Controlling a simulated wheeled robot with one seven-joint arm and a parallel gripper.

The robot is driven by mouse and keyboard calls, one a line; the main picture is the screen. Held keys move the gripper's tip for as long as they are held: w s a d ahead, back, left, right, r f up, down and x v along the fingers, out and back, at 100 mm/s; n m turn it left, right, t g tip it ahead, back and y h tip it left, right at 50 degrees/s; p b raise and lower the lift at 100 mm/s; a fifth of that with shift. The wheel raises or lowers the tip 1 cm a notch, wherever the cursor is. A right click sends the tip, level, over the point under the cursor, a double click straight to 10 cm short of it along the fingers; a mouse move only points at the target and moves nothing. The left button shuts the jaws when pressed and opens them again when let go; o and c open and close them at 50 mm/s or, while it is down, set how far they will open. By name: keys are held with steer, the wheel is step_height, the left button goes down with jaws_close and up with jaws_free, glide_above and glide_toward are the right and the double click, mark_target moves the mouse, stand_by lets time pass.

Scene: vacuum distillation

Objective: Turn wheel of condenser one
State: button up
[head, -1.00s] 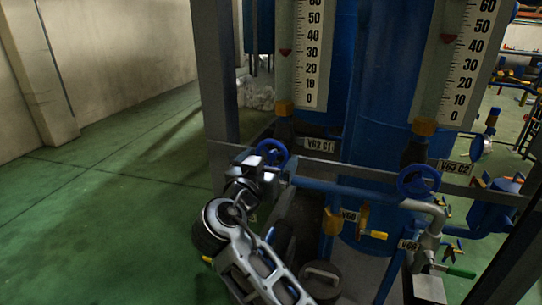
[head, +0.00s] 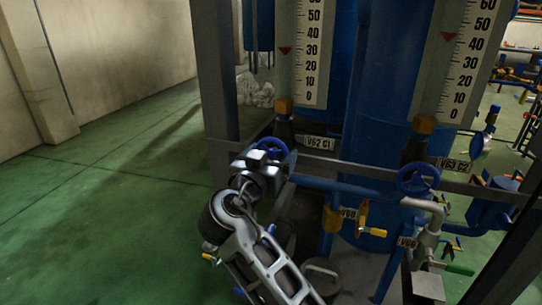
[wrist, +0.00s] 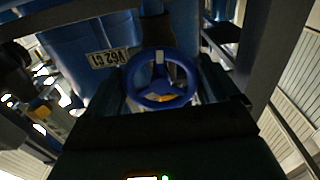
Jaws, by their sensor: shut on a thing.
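The blue handwheel of condenser one (head: 273,143) sits left of the tag marked C1 (head: 319,142). Its top shows above my gripper (head: 268,160) in the head view; the rest is hidden. In the wrist view the wheel (wrist: 162,87) faces me, with its rim and spokes visible between the two dark fingers of my gripper (wrist: 163,98). The fingers are shut on the wheel's rim. The C1 tag (wrist: 107,57) appears upside down there.
A second blue wheel (head: 418,180) by the C2 tag (head: 454,165) is to the right. A yellow-handled valve (head: 365,220) and a blue pipe (head: 345,190) are between them. A grey post (head: 213,80) stands left of my gripper. The green floor (head: 110,220) at left is clear.

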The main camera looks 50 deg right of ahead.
steer(key=shift+f+b, duration=0.15)
steer(key=shift+b, duration=0.4)
steer(key=shift+f+m+b, duration=0.15)
steer(key=shift+m+b, duration=0.35)
steer(key=shift+b, duration=0.6)
steer(key=shift+m+b, duration=0.4)
steer(key=shift+b, duration=0.65)
steer(key=shift+r, duration=0.3)
steer(key=o, duration=0.8)
steer(key=shift+a, duration=0.2)
